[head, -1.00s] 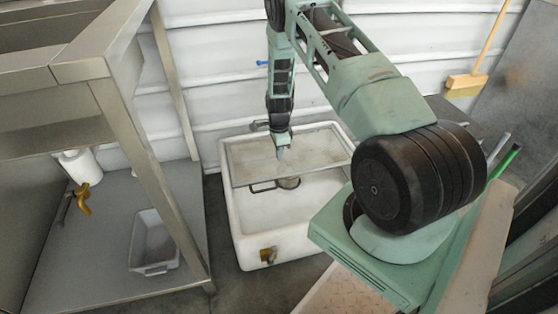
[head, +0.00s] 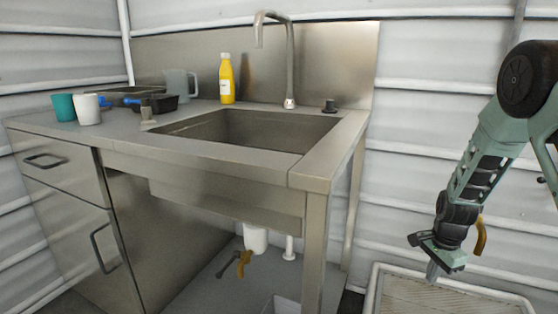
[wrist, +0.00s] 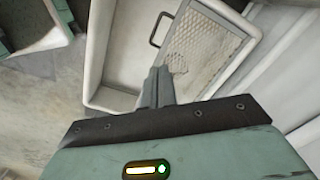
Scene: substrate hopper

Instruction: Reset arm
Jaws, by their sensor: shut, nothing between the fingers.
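My gripper (head: 433,271) hangs at the right of the head view, pointing down, above the near end of a white hopper (head: 373,299). Its fingers are shut with nothing between them. In the wrist view the shut fingers (wrist: 158,86) point toward the white hopper (wrist: 97,61) below. A mesh screen (wrist: 207,49) with a dark handle covers part of the hopper in the wrist view. The same screen (head: 440,302) shows at the bottom right of the head view, cut off by the frame. My arm is bent, with its elbow high at the right edge.
A steel sink counter (head: 329,168) with a tall faucet (head: 290,60) stands left of my arm. On it are a yellow bottle (head: 227,80), a white mug (head: 87,109), a teal cup (head: 65,107) and a black tray (head: 159,103). A brass tap (head: 243,264) shows below the sink.

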